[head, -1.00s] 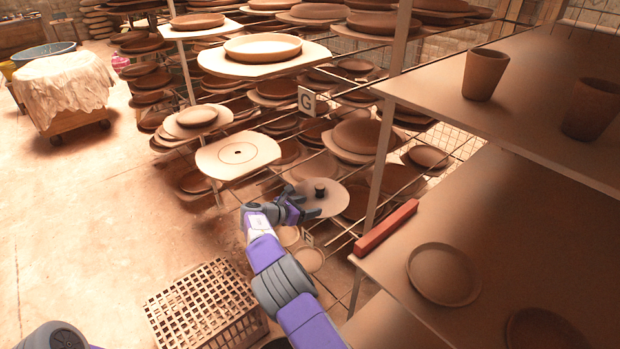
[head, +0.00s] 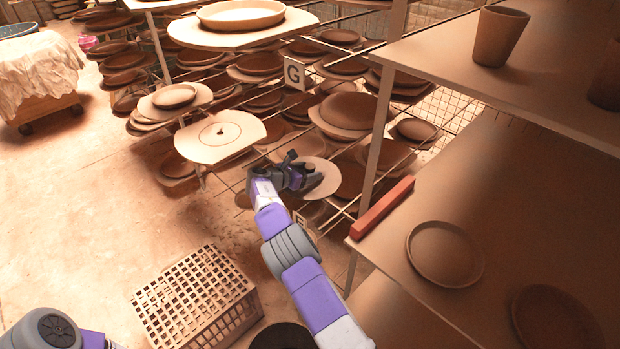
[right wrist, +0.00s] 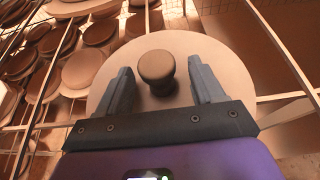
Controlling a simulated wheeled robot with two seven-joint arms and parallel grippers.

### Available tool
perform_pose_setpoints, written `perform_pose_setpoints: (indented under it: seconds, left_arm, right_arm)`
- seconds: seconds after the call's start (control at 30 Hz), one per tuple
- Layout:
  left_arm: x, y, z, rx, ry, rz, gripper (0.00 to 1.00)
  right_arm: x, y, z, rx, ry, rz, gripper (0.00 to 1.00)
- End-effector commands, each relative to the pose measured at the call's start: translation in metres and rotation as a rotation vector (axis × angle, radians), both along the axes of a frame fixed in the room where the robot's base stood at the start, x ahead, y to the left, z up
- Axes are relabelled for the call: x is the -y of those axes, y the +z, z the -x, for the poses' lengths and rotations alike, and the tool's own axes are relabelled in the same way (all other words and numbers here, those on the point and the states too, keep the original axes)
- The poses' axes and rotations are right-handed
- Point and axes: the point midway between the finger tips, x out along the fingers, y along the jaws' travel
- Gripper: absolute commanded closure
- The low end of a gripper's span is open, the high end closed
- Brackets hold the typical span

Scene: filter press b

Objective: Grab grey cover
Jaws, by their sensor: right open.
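The grey cover (head: 326,177) is a round, flat disc with a dark knob on top, lying on the rack's lower bars. In the right wrist view the cover (right wrist: 222,62) fills the middle, and its knob (right wrist: 157,72) stands upright between my fingers. My right gripper (head: 308,172) is at the cover, partly hiding it and the knob in the head view. In the right wrist view my right gripper (right wrist: 160,88) is open, with a gap on both sides of the knob. My left gripper is out of view; only part of my left arm shows at the bottom left.
The metal rack holds many clay plates, with a G sign (head: 294,73) on it. A pale board with a circle (head: 205,150) sticks out to the left. A red bar (head: 382,208) lies on the right shelf's edge. A slatted crate (head: 195,300) stands on the floor.

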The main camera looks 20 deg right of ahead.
Motion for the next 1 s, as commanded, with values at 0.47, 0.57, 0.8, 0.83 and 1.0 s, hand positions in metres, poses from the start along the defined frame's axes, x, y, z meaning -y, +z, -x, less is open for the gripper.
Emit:
perform_pose_setpoints:
  seconds: [0.47,0.57,0.8,0.83,1.0]
  left_arm:
    - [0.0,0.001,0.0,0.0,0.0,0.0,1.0]
    - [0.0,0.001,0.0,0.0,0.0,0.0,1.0]
    - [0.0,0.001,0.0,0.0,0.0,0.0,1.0]
    - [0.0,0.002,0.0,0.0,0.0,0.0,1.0]
    - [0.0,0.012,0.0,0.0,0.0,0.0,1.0]
  right_arm:
    - [-0.001,0.001,0.0,0.001,0.0,0.0,0.85]
    - [-0.001,0.001,0.0,0.001,0.0,0.0,1.0]
    - [-0.001,0.003,0.0,0.003,0.0,0.001,1.0]
    - [-0.001,0.005,0.0,0.003,0.0,0.001,1.0]
    - [0.0,0.032,0.0,0.006,0.0,0.0,1.0]
